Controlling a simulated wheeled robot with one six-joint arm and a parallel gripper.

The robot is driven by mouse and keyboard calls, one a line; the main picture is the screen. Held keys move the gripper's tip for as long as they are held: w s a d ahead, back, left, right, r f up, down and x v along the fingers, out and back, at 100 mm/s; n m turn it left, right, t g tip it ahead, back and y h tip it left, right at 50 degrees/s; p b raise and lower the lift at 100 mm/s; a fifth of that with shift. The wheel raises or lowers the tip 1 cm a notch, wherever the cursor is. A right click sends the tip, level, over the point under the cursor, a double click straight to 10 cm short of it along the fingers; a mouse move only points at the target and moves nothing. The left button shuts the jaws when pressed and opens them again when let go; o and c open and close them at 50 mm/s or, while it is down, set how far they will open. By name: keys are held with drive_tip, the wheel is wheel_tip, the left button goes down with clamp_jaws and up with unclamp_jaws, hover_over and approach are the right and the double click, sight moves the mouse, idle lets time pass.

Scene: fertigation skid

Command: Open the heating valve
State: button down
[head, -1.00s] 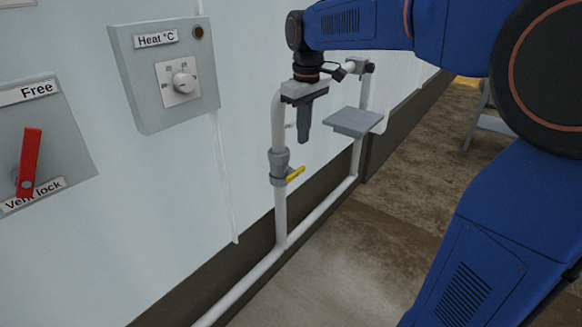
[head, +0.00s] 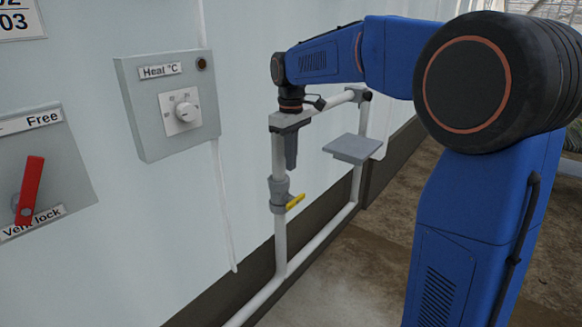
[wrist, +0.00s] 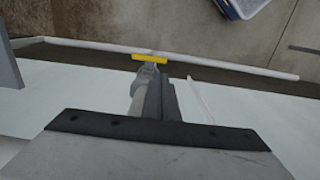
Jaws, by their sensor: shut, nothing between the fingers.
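The heating valve is a grey body (head: 279,191) on a white vertical pipe with a yellow lever handle (head: 295,202). In the head view the lever sticks out sideways from the pipe, toward the right. In the wrist view the yellow lever (wrist: 163,57) lies crosswise at the top of the grey valve body (wrist: 150,78). My gripper (head: 291,166) points down, shut and empty, above the valve and apart from the lever in the head view. Its dark fingers (wrist: 160,100) show in the wrist view and cover part of the pipe.
A heat dial box (head: 168,105) and a vent lock panel with a red lever (head: 29,190) are on the wall at left. A grey plate (head: 352,149) juts out right of the valve. White pipes run along the wall base. The floor in front is clear.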

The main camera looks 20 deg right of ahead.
sight(291, 203)
wheel_tip(291, 203, down, 12)
idle(0.5)
